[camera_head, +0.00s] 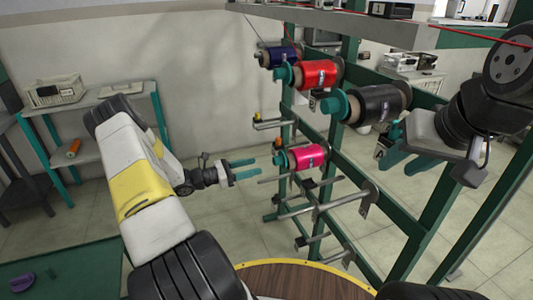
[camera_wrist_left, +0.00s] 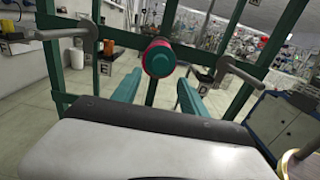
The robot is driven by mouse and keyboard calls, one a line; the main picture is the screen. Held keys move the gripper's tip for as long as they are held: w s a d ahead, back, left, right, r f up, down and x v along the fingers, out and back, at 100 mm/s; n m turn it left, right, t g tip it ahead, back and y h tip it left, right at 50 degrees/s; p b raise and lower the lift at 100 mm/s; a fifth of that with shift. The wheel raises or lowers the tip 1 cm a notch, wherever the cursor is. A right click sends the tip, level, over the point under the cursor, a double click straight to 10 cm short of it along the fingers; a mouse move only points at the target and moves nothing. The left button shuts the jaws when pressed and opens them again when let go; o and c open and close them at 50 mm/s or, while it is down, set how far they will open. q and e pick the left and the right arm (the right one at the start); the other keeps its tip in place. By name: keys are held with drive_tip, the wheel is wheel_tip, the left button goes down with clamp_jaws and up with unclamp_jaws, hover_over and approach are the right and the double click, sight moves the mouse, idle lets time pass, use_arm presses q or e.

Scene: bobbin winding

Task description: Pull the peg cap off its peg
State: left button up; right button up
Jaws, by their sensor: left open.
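The pink bobbin (camera_head: 306,157) sits on a peg of the green rack, with a teal peg cap (camera_head: 281,159) at its near end. My left gripper (camera_head: 257,168) is open and empty, just left of that cap and apart from it. In the left wrist view, the cap (camera_wrist_left: 158,57) shows end-on with a pink-red rim, ahead of and between the spread teal fingers (camera_wrist_left: 158,84). My right gripper (camera_head: 388,160) is at the right, in front of the rack; its jaw opening is unclear.
Red (camera_head: 320,72), black (camera_head: 380,103) and dark blue (camera_head: 284,56) bobbins sit on higher pegs. Several bare metal pegs (camera_head: 325,204) stick out below the pink bobbin. Green rack posts (camera_head: 415,215) stand close by. The floor left of the rack is clear.

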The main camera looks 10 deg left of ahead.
sight(274, 162)
use_arm(q)
drive_tip(key=shift+x, duration=4.45)
drive_tip(key=shift+c, duration=0.2)
clamp_jaws()
drive_tip(key=shift+s+a, duration=0.1)
drive_tip(key=shift+v, duration=2.7)
drive_tip(key=shift+s+a, duration=0.1)
drive_tip(key=shift+a, duration=0.05)
